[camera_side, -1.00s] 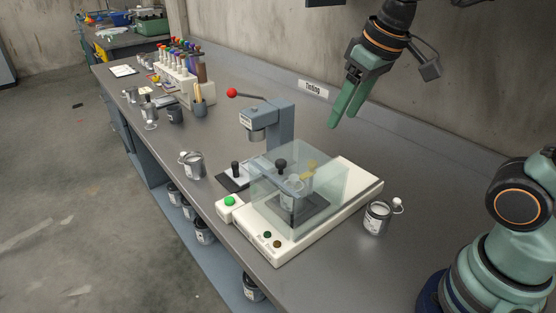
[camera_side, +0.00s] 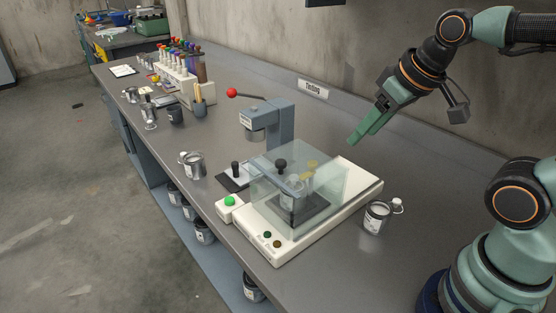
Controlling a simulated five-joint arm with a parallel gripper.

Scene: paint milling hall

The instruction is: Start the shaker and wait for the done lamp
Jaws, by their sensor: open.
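The shaker (camera_side: 330,228) is a cream base on the bench with a clear cover (camera_side: 330,185) over its platform. A can (camera_side: 292,192) shows dimly inside the cover, with a black knob above it. A green button (camera_side: 230,201) sits on a small box at the shaker's left. Two small dark lamps (camera_side: 272,239), one greenish and one amber-brown, are on the front corner; neither looks lit. My gripper (camera_side: 355,139) is above the bench, up and right of the cover, angled down to the left, open and empty. Its fingers overlap in this view.
An open can (camera_side: 376,217) stands right of the shaker, another can (camera_side: 192,164) to the left. A grey press with a red-knobbed lever (camera_side: 233,92) rises behind the cover. A rack of colored bottles (camera_side: 178,70) is farther back.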

